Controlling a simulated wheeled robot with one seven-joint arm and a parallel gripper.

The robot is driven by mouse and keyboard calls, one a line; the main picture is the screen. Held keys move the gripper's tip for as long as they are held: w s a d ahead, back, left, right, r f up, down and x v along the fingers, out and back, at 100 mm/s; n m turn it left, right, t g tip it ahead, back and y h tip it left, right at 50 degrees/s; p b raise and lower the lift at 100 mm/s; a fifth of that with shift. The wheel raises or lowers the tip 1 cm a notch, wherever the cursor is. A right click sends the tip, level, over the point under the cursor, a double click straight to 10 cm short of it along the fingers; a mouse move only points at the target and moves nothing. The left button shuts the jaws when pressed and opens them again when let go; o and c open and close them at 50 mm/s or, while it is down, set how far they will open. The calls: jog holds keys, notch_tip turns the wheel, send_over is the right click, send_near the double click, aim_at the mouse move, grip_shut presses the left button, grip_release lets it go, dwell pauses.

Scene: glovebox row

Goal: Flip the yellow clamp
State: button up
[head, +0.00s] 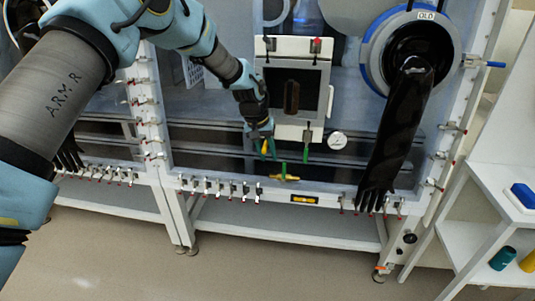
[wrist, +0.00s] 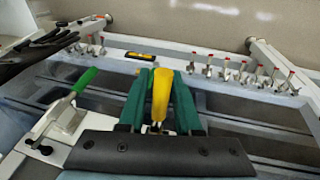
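The yellow clamp's handle (wrist: 160,95) stands between the two green fingers of my gripper (wrist: 160,85) in the wrist view, with a finger close along each side. I cannot tell whether the fingers press on it. The clamp's base is mostly hidden behind the fingers. In the head view my gripper (head: 265,148) points down below the airlock door, at its left corner, and a bit of yellow shows between the fingers.
A green-handled clamp (head: 306,145) is close by on the right, also in the wrist view (wrist: 85,80). A gauge (head: 337,140) and a hanging black glove (head: 396,135) are further right. Small clamps (head: 215,188) line the lower rail. A yellow piece (head: 284,178) sits just below.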

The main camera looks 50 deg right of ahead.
jog(key=shift+o, duration=0.9)
jog(key=s+b+v, duration=0.1)
jog(key=b+v, duration=0.2)
jog(key=v, duration=0.7)
jog(key=shift+w+r+b, duration=0.35)
jog(key=shift+w, duration=0.1)
jog(key=shift+a, duration=0.1)
jog(key=w+a+n+t, duration=0.15)
jog(key=w+a, duration=0.35)
jog(key=a, duration=0.5)
jog(key=w+a+n+y, duration=0.15)
jog(key=w+a, duration=0.35)
jog(key=a, duration=0.6)
jog(key=w+a+n+t, duration=0.15)
jog(key=w+a, duration=0.25)
jog(key=a, duration=0.6)
jog(key=s+a+n, duration=0.2)
jog(key=s+a, duration=0.2)
jog(key=a, duration=0.9)
jog(key=s+a+f+n+y, duration=0.1)
jog(key=s+a+n, duration=0.2)
jog(key=a, duration=1)
jog(key=shift+s+a+n, duration=0.25)
jog(key=shift+s+n, duration=0.1)
jog(key=shift+s, duration=0.6)
